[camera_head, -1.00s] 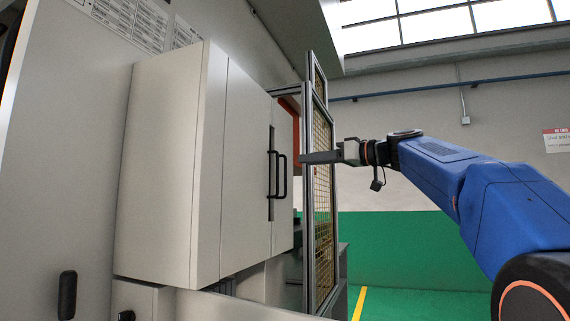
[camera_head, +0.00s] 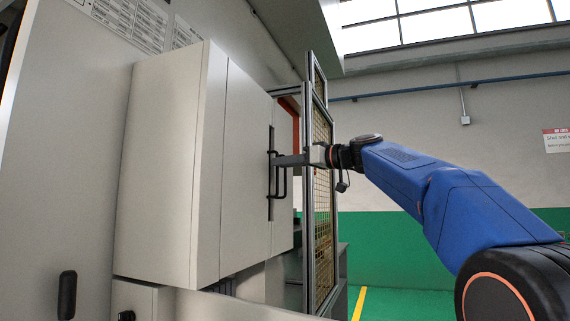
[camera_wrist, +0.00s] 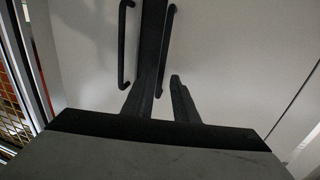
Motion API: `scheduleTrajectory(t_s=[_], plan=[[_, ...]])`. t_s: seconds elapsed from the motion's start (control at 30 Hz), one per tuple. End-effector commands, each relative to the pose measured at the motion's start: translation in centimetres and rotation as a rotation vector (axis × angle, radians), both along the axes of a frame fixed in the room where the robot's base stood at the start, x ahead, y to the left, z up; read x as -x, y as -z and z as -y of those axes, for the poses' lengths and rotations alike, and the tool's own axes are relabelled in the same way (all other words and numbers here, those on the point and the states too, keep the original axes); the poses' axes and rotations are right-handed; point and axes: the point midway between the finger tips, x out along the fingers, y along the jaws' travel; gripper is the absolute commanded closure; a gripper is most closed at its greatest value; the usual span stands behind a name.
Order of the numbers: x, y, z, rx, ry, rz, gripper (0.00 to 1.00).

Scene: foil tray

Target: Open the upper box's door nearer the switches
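The upper box (camera_head: 160,170) is a pale grey cabinet with two closed doors. The near door (camera_head: 246,170) and the narrower-looking far door (camera_head: 283,225) meet at a dark vertical strip with a black bar handle on each side. My gripper (camera_head: 280,160) is at the handles in the head view, overlapping them. In the wrist view, its two fingers (camera_wrist: 160,95) are apart. The lower end of the right-hand handle (camera_wrist: 168,40) shows between them; I cannot tell whether they touch it. The other handle (camera_wrist: 125,45) is left of the fingers. No switches can be made out.
A yellow mesh guard in a metal frame (camera_head: 308,200) stands close beyond the cabinet, beside my arm. It also shows at the wrist view's left edge (camera_wrist: 12,110). A large grey panel (camera_head: 60,170) with a black handle fills the left. Open green floor (camera_head: 400,304) lies to the right.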

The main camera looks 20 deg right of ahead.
Motion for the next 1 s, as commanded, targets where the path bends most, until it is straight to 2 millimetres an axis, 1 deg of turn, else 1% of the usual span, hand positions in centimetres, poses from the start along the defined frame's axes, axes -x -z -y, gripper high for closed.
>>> scheduleTrajectory(t_s=[0.07, 0.1, 0.17, 0.2, 1.0], plan=[[0.01, 0.0, 0.01, 0.0, 0.0, 0.0, 0.73], [0.01, 0.0, 0.01, 0.0, 0.0, 0.0, 0.83], [0.01, 0.0, 0.01, 0.0, 0.0, 0.0, 0.97], [0.01, 0.0, 0.01, 0.0, 0.0, 0.0, 1.0], [0.02, -0.01, 0.03, 0.0, 0.0, 0.0, 1.0]])
